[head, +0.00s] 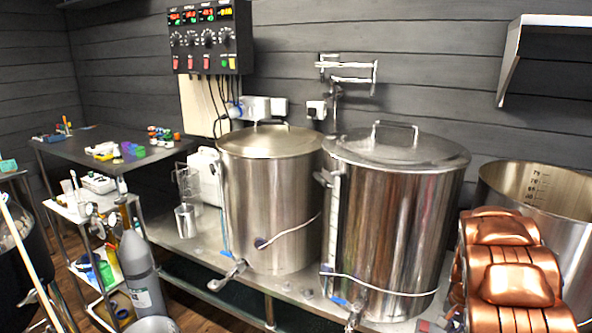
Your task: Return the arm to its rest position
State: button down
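My arm shows as rounded copper-coloured links (512,272) close to the camera at the lower right. It stands in front of the open steel pot (560,215) and beside the lidded kettle on the right (390,220). The links look stacked one above another, and the lowest is cut off by the bottom edge. My gripper is not seen, so its fingers and anything in them cannot be told.
A second lidded kettle (270,200) stands left on the steel bench. A control box (208,38) hangs above it. A dark table (90,140), a white trolley (75,210) and a grey bottle (140,270) are at left. A wall shelf (540,25) juts out upper right.

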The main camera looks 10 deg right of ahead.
jog(key=s+a+r+n+p, duration=0.25)
jog(key=s+a+r, duration=0.25)
jog(key=a+r, duration=0.55)
jog(key=s+a+r+n+p, duration=0.25)
jog(key=s+a+r, duration=0.35)
jog(key=a+r, duration=0.4)
jog(key=s+a+r+n+p, duration=0.1)
jog(key=s+a+r+n, duration=0.1)
jog(key=s+a, duration=0.4)
jog(key=s+a+r+n+g+p, duration=0.1)
jog(key=s+a+r+n, duration=0.2)
jog(key=s, duration=0.9)
jog(key=a+n, duration=0.2)
jog(key=a, duration=0.1)
jog(key=shift+s+a+r, duration=0.2)
jog(key=shift+a+r, duration=0.1)
jog(key=shift+a, duration=0.1)
